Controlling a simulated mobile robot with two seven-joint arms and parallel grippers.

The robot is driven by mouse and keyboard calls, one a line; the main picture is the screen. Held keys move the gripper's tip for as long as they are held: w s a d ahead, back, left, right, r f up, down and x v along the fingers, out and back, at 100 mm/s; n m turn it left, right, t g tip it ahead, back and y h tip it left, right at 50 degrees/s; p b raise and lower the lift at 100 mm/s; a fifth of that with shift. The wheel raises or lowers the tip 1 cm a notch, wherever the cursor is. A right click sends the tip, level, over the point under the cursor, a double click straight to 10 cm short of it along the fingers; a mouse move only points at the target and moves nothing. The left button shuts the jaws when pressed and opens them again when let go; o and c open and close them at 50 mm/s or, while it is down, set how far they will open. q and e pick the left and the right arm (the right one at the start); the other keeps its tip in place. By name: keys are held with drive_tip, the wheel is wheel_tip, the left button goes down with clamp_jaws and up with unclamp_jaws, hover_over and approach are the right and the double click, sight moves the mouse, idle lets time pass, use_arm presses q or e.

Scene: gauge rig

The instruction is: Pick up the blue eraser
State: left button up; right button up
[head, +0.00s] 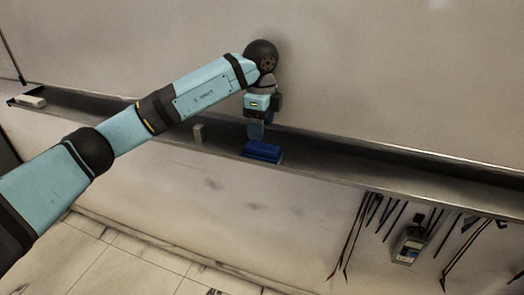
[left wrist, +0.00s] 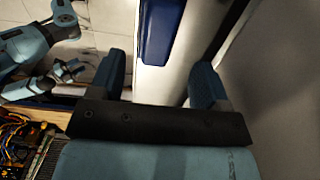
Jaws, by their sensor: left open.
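The blue eraser (head: 263,152) lies on the long metal ledge (head: 340,160) along the wall. My left gripper (head: 256,132) points down just above it, with its wrist close to the wall. In the left wrist view the eraser (left wrist: 158,32) shows beyond the two open fingers (left wrist: 160,64), in line with the gap between them. The fingers are apart and nothing is held. Teal parts of what looks like my right arm, with its gripper (left wrist: 66,72), show at the left of the wrist view; its jaws are too unclear to judge.
A whitish block (head: 32,101) lies at the ledge's far left end. Cables and a handheld meter (head: 408,246) hang below the ledge at right. The ledge right of the eraser is clear.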

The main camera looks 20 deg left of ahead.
sight(262, 145)
use_arm(q)
drive_tip(key=shift+d+f+p, duration=0.15)
drive_tip(key=shift+f+p, duration=0.35)
drive_tip(key=shift+f, duration=2.45)
drive_tip(key=c, duration=1)
